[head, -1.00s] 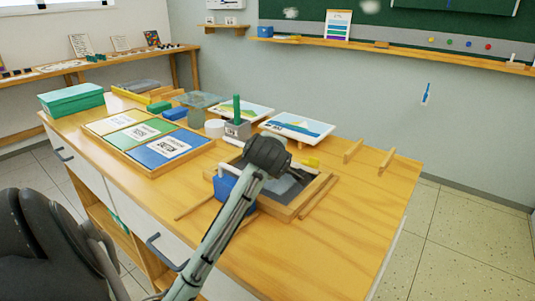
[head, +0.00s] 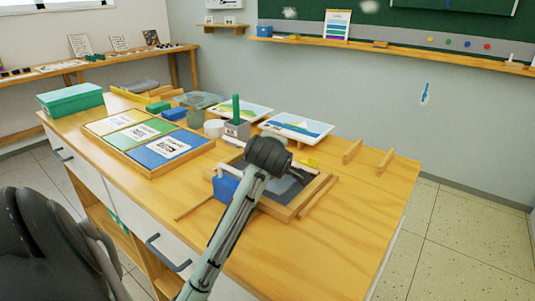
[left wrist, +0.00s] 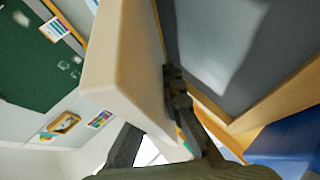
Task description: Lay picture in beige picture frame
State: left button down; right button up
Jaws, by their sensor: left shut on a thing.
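The beige picture frame (head: 291,209) lies on the wooden table with its grey inside facing up. Its rim and grey inside (left wrist: 225,45) also show in the left wrist view. My left gripper (head: 297,171) is over the frame. My right gripper is not in view.
A blue thing (head: 226,187) sits at the frame's left corner, partly behind my arm. Wooden sticks (head: 319,197) lie beside the frame. A tray of coloured cards (head: 150,168) is left. The table's right front is clear.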

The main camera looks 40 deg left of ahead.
pick_arm(q)
jog(key=shift+w+d+f, duration=0.25)
jog(key=shift+d, duration=0.1)
jog(key=c, duration=1.7)
grip_release()
jog(key=shift+w+f, duration=0.2)
jog(key=shift+w, duration=0.05)
jog(key=shift+o, duration=0.6)
jog(key=shift+a+r, duration=0.1)
jog(key=shift+s+r, duration=0.1)
jog(key=shift+s, duration=0.1)
jog(key=v, duration=0.7)
jog(key=shift+s+r, duration=0.15)
jog(key=shift+r, duration=0.05)
